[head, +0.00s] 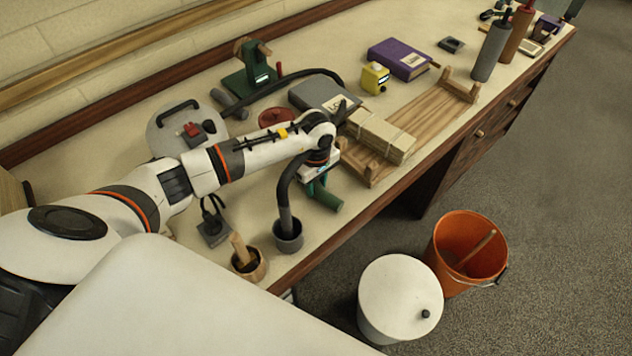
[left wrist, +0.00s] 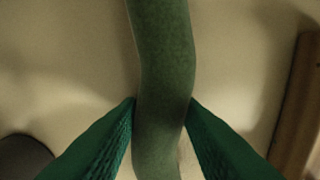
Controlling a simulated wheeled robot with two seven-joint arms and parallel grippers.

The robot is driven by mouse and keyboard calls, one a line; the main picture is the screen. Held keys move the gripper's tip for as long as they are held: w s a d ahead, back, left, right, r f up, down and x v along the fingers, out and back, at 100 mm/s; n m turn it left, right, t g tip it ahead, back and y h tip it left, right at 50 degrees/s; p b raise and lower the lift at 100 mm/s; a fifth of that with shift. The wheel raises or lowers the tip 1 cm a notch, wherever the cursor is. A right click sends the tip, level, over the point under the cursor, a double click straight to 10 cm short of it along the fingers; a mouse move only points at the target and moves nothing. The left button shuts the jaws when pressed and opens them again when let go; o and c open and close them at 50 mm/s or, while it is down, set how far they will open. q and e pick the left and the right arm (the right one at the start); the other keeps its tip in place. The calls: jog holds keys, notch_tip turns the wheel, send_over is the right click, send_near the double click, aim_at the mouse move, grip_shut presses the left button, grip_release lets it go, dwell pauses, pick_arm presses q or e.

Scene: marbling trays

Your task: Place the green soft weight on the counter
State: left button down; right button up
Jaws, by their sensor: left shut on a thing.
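The green soft weight (head: 328,198) is a soft dark green roll near the counter's front edge in the head view. My left gripper (head: 317,181) is shut on it from above. In the left wrist view the weight (left wrist: 165,55) runs up the picture, slightly bent, between the two teal fingers of the left gripper (left wrist: 163,104), which touch its sides. The pale counter (head: 255,205) lies beneath it. I cannot tell whether the weight touches the counter. My right gripper is not in view.
A grey cup (head: 288,237) with a dark hose stands left of the weight. A wooden rack (head: 430,110) and a tied tan bundle (head: 380,136) lie to the right. A white lidded bin (head: 398,290) and an orange bucket (head: 450,240) stand on the floor in front.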

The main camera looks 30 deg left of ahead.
aim_at(316, 183)
pick_arm(q)
jog(key=shift+f, duration=0.2)
jog(key=c, duration=1)
grip_release()
jog(key=shift+r, duration=0.1)
jog(key=shift+r, duration=0.5)
notch_tip(316, 183, up, 11)
jog(key=shift+r+b, duration=0.15)
jog(key=shift+b, duration=1.05)
